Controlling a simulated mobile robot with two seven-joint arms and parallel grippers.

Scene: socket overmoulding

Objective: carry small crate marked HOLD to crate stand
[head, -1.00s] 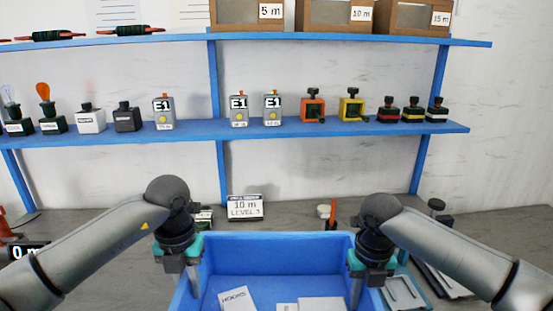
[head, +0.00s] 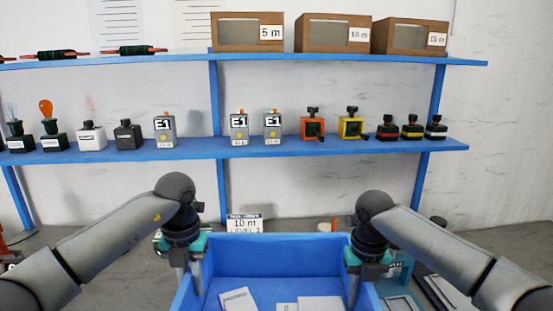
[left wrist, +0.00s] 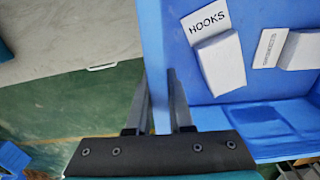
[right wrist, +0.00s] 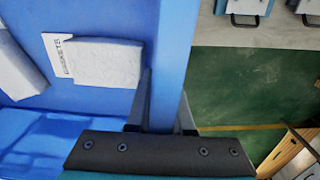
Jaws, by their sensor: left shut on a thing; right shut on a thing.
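A blue crate (head: 275,254) is at the bottom middle of the head view, in front of the bench. No HOLD marking shows on its visible faces. My left gripper (head: 190,279) is shut on its left wall, also seen in the left wrist view (left wrist: 154,60). My right gripper (head: 354,281) is shut on its right wall, which shows in the right wrist view (right wrist: 172,70). White packs lie inside, one with a HOOKS card (left wrist: 207,22). Green floor shows beside the crate in both wrist views. I cannot identify the crate stand.
A grey bench (head: 80,240) lies beyond the crate, with a 10 m sign (head: 244,223) just behind the crate's far rim. Blue shelves (head: 290,147) carry several small devices and wooden boxes (head: 333,34). Flat items (head: 440,292) lie to the right of the crate.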

